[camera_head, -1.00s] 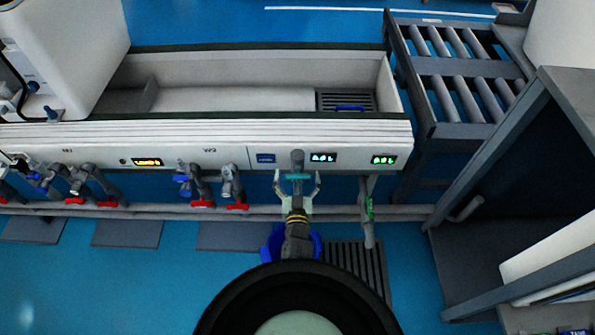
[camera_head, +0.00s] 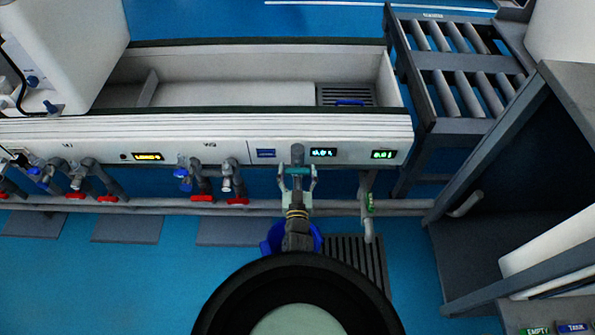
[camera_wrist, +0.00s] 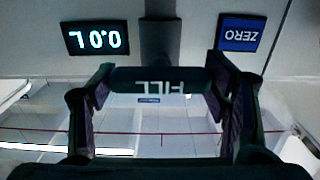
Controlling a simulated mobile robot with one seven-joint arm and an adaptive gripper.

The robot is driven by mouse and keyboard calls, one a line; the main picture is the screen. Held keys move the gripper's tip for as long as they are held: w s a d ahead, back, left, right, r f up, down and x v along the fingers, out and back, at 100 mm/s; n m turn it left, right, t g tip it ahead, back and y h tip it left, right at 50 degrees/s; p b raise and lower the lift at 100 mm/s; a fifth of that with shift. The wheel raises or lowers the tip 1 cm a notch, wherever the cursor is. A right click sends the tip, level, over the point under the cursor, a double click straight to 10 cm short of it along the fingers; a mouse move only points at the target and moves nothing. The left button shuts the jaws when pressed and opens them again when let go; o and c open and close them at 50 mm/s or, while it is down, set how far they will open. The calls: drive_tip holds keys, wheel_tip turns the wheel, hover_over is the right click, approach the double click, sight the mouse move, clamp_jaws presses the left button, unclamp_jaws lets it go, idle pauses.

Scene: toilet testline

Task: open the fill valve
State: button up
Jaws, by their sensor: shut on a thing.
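The fill valve (camera_head: 297,156) is a grey pipe fitting on the front of the white panel, with a teal bar handle lying crosswise. In the wrist view its dark green handle (camera_wrist: 158,80) carries the word FILL, upside down. My gripper (camera_head: 298,178) reaches up from below and is shut on the handle, with one finger at each end of the bar. It also shows in the wrist view (camera_wrist: 160,98), its fingers at the left and right ends of the handle.
A blue ZERO label (camera_head: 265,153) and a lit readout (camera_head: 323,152) flank the valve; the readout shows 0.0 L in the wrist view (camera_wrist: 96,38). A blue bucket (camera_head: 271,240) stands below.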

drive_tip(key=n+p, duration=0.1)
drive_tip(key=n, duration=0.2)
drive_tip(key=shift+w+r+n, duration=0.1)
drive_tip(key=shift+n, duration=0.3)
drive_tip(key=n, duration=0.4)
drive_tip(key=shift+n, duration=0.3)
idle(0.3)
drive_tip(key=o, duration=1.2)
drive_tip(key=shift+c, duration=0.2)
drive_tip(key=shift+a, duration=0.1)
